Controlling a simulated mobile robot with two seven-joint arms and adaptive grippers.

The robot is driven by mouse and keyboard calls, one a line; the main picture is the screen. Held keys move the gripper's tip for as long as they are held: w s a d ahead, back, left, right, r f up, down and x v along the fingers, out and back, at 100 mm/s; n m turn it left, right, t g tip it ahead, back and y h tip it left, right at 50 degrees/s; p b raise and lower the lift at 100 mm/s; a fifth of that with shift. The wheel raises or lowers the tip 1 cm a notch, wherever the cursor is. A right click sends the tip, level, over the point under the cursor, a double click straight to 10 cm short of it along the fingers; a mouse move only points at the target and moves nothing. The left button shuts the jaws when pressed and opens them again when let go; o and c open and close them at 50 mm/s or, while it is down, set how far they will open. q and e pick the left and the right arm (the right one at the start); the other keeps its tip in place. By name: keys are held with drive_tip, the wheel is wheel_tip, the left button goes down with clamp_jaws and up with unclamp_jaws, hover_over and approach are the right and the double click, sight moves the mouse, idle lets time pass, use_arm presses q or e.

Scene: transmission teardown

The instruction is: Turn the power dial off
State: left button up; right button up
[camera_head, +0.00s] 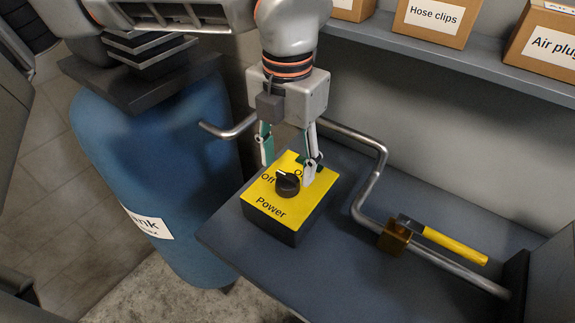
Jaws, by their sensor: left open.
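The power box (268,208) is a black box with a yellow top marked "Power" and "Off"; a second label is partly hidden by a finger. It sits on the dark grey bench near its left end. The black round dial (288,184) is on its top, with a white pointer line toward the upper left, between the two labels. My left gripper (289,168) comes down from above and is open. One finger is behind and left of the dial, the other is at its right. I cannot tell whether either touches the dial. My right gripper is not in view.
A metal pipe (372,185) runs behind and right of the box to a brass valve with a yellow handle (455,246). A blue tank (165,185) stands left of the bench (335,260). Boxes labelled "Hose clips" (432,20) and "Air plug" (545,45) sit on a shelf behind.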

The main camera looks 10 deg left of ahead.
sight(287, 177)
use_arm(q)
wheel_tip(287, 177, up, 10)
idle(0.4)
drive_tip(key=shift+s, duration=0.1)
